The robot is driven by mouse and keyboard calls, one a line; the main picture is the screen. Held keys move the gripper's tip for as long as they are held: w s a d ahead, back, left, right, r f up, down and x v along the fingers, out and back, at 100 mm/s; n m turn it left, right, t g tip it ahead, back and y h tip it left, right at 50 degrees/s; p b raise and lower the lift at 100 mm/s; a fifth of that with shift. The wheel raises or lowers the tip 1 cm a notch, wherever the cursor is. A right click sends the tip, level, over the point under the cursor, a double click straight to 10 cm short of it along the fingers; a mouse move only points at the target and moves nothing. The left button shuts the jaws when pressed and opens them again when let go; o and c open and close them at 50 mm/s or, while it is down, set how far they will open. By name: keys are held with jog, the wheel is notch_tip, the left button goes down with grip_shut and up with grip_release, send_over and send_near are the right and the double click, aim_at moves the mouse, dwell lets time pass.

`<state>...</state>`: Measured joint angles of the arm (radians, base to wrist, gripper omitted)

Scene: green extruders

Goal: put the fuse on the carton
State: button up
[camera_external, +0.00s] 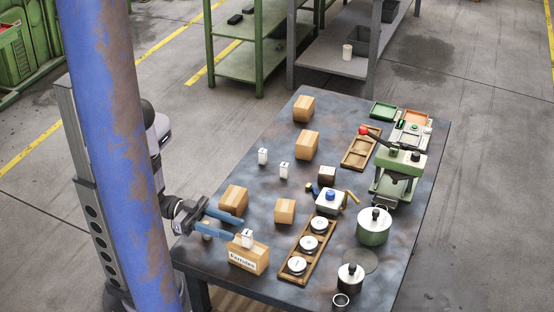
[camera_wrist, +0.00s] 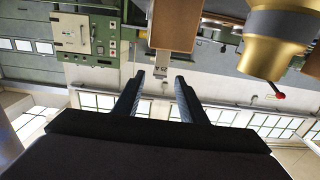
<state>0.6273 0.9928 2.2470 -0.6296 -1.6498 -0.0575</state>
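A small white fuse (camera_external: 247,238) stands upright on top of the brown carton (camera_external: 249,258) labelled "Ferrules" at the front left of the table. My gripper (camera_external: 241,229) reaches in from the left with its two blue fingers apart. Its fingertips are just left of the fuse, and I cannot tell whether either touches it. In the wrist view my gripper (camera_wrist: 160,77) is open, with nothing clearly held between the fingers. A brown box-like shape (camera_wrist: 176,24) shows beyond the fingertips there, with a small pale marked piece (camera_wrist: 160,70) below it.
Two more white fuses (camera_external: 262,156) (camera_external: 284,169) stand further back. Plain cartons (camera_external: 233,199) (camera_external: 285,211) (camera_external: 307,145) (camera_external: 303,109) stand around them. A wooden tray (camera_external: 307,249) with round white-topped items lies right of the labelled carton. A green pot (camera_external: 373,227) and green press (camera_external: 398,178) stand right.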

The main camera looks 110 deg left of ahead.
jog(key=s+b, duration=0.2)
jog(key=s, duration=0.6)
jog(key=shift+s, duration=0.15)
jog(key=a+g+p, duration=0.1)
jog(key=g, duration=0.1)
jog(key=w+a+f+n+g+p, duration=0.1)
jog(key=g, duration=0.1)
jog(key=w+a+f+n+g+p, duration=0.1)
jog(key=g, duration=0.2)
jog(key=shift+w+f, duration=0.25)
jog(key=s+a+r+g+p, duration=0.1)
jog(key=s+a+r+g, duration=0.2)
jog(key=s, duration=0.3)
jog(key=s+a+r+m+g+p, duration=0.1)
jog(key=s+a+r+g+p, duration=0.1)
jog(key=s, duration=0.5)
jog(key=s+a+r+m+g+p, duration=0.1)
jog(key=s+a+r+g+p, duration=0.1)
jog(key=s+a+r+g, duration=0.2)
jog(key=s+a+g, duration=0.2)
jog(key=a, duration=0.2)
jog(key=shift+s+r, duration=0.25)
jog(key=shift+r, duration=0.05)
